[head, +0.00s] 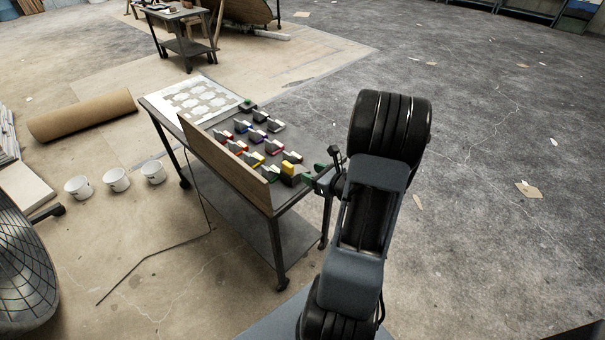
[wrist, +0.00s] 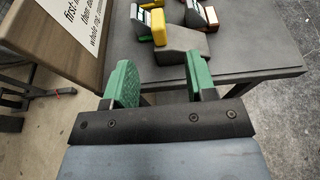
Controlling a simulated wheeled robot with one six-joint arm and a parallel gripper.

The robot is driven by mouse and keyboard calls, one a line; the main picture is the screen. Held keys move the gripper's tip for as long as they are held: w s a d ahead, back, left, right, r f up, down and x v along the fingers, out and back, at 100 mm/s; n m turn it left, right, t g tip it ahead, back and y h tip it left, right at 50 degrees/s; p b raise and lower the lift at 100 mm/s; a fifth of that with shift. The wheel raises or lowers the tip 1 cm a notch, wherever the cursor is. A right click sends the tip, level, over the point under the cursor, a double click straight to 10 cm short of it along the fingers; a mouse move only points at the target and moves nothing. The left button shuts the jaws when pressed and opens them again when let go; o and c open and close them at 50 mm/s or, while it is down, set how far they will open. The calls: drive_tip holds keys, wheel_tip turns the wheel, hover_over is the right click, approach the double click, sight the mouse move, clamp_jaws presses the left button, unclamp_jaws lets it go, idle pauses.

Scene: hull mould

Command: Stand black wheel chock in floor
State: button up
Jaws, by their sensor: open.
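A dark grey wedge-shaped block (wrist: 183,42), which looks like the black wheel chock, lies on the cart top (wrist: 235,78) near its edge. It is just beyond my fingertips in the wrist view. In the head view the dark block (head: 291,179) is small beside my gripper (head: 312,182). My gripper, with green finger pads, also shows in the wrist view (wrist: 160,78); it is open and empty, its fingers apart at the cart's near edge.
Several grey blocks with coloured parts (head: 256,137) stand in rows on the cart. A brown board (head: 230,160) runs along its left side; a patterned white sheet (head: 197,100) lies at its far end. White buckets (head: 116,180) and a brown roll (head: 82,115) are left. Open floor lies right.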

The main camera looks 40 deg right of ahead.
sight(293, 167)
drive_tip(key=shift+g, duration=0.6)
drive_tip(key=b+x, duration=0.3)
drive_tip(key=x, duration=0.3)
drive_tip(key=shift+w+d+r, duration=0.1)
drive_tip(key=shift+w, duration=0.05)
drive_tip(key=shift+x, duration=2.9)
drive_tip(key=shift+r, duration=0.2)
clamp_jaws()
